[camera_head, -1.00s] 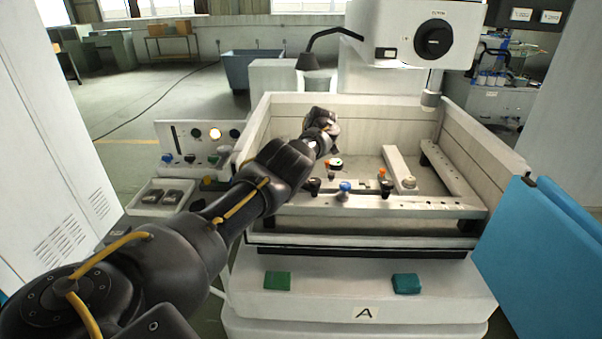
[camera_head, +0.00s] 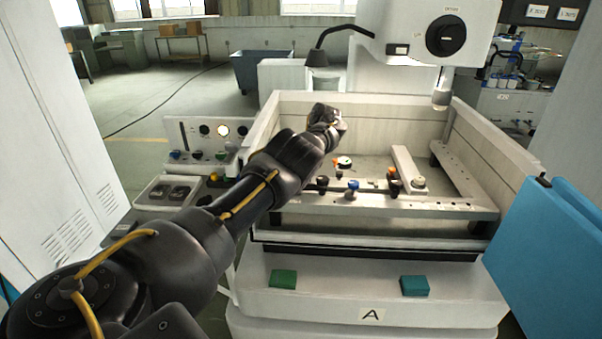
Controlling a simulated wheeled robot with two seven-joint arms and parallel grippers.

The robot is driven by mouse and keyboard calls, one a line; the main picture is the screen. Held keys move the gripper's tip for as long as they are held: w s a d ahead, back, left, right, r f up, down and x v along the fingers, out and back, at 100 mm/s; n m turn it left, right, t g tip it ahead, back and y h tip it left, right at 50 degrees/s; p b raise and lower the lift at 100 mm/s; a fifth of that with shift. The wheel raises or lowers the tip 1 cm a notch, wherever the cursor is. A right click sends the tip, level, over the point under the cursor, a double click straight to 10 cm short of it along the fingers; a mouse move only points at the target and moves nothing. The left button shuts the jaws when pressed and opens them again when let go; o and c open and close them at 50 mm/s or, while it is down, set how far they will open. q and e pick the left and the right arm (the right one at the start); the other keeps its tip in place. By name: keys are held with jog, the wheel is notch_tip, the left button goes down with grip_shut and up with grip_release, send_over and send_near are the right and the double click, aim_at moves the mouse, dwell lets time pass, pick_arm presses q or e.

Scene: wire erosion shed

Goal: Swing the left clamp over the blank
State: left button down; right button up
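The machine's open work tank (camera_head: 480,160) stands ahead, with a pale clamping rail (camera_head: 440,206) across its front. My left arm reaches over the tank's left side. The end of its wrist, where the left gripper (camera_head: 328,118) sits, is small and dark, and its fingers cannot be made out. A pale bar (camera_head: 406,166) with a grey knob lies further right, apparently the other clamp. I cannot pick out the blank. My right gripper is not in view.
Blue (camera_head: 352,185) and black (camera_head: 322,181) knobs stand on or near the front rail. The machine head and nozzle (camera_head: 441,98) hang over the tank's back right. A control panel (camera_head: 200,140) and small tray (camera_head: 168,192) are at left. A blue panel (camera_head: 555,250) stands at right.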

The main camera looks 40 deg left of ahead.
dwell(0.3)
pick_arm(q)
jog(key=c, duration=1.3)
grip_release()
jog(key=shift+o, duration=0.2)
